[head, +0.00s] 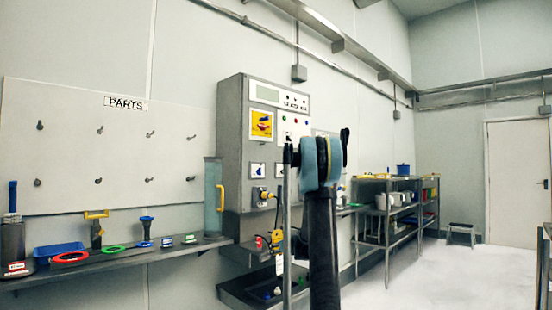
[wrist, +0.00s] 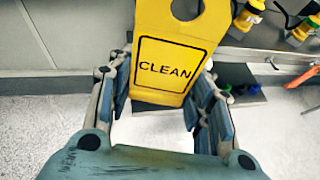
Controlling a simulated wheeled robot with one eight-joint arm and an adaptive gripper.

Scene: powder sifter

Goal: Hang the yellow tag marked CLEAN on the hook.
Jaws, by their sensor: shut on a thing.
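The yellow tag (wrist: 170,45) marked CLEAN stands upright between the fingers of my gripper (wrist: 162,98) in the wrist view. The gripper is shut on its lower part, and a hole shows near its top edge. In the head view my arm hides the tag and most of the gripper. Several dark hooks sit in two rows on the white PARTS board (head: 70,155) at the left; one hook (head: 150,134) is in the upper row. I cannot tell which hook the task means. The tag touches no hook that I can see.
A grey control cabinet (head: 233,150) stands on the wall behind my arm. A shelf (head: 130,262) below the board holds coloured rings, a blue tray (head: 58,249) and tools. A clear tube (head: 213,190) stands at its right end.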

